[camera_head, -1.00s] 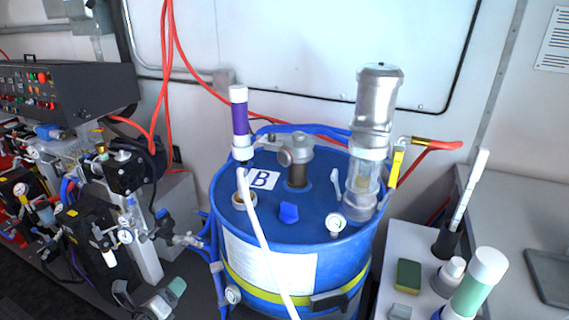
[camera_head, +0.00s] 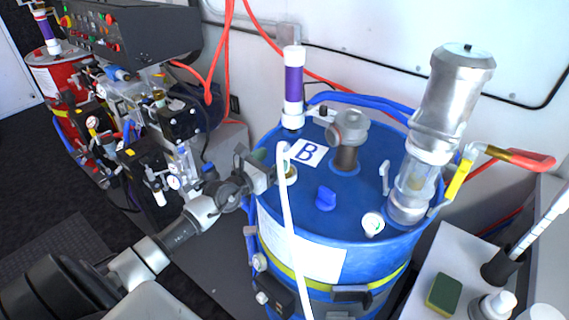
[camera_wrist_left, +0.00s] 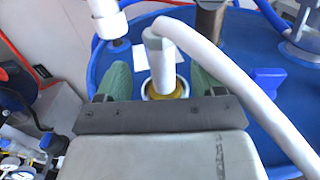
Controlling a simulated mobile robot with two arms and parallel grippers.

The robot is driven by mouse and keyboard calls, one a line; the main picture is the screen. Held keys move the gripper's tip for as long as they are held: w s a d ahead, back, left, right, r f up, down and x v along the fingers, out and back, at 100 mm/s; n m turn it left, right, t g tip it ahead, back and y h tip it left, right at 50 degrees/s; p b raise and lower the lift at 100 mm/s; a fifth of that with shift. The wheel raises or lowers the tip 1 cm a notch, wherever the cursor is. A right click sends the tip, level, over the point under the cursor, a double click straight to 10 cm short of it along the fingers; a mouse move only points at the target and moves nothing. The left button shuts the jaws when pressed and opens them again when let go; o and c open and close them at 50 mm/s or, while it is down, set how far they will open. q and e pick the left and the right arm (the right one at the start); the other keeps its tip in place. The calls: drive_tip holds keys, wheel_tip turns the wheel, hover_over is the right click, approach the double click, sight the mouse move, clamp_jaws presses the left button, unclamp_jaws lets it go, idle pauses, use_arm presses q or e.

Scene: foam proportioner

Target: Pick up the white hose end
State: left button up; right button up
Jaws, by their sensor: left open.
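The white hose end (camera_head: 284,152) is at the left side of the top of the blue barrel (camera_head: 345,215), and its hose runs down over the barrel's front. In the left wrist view, the hose end (camera_wrist_left: 158,50) points down at a brass fitting with a white ring (camera_wrist_left: 165,88). I cannot tell whether it sits inside the ring. My left gripper (camera_head: 276,167) reaches in from the left at lid height. Its green fingers (camera_wrist_left: 160,82) are open, one on each side of the hose end and fitting. Contact is not visible. My right gripper is not in view.
A purple-and-white tube (camera_head: 293,88) stands behind the hose end. A metal valve (camera_head: 347,128) and a tall clear-and-metal cylinder (camera_head: 440,115) rise from the lid. A "B" label (camera_head: 306,152) lies close by. Machinery (camera_head: 165,130) stands left, and a white side table (camera_head: 455,255) right.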

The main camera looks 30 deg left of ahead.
sight(279, 155)
use_arm(q)
drive_tip(key=w, duration=0.5)
drive_tip(key=shift+d+f, duration=0.1)
drive_tip(key=shift+d, duration=0.3)
drive_tip(key=shift+s, duration=0.1)
drive_tip(key=c, duration=1)
drive_tip(key=shift+c, duration=0.8)
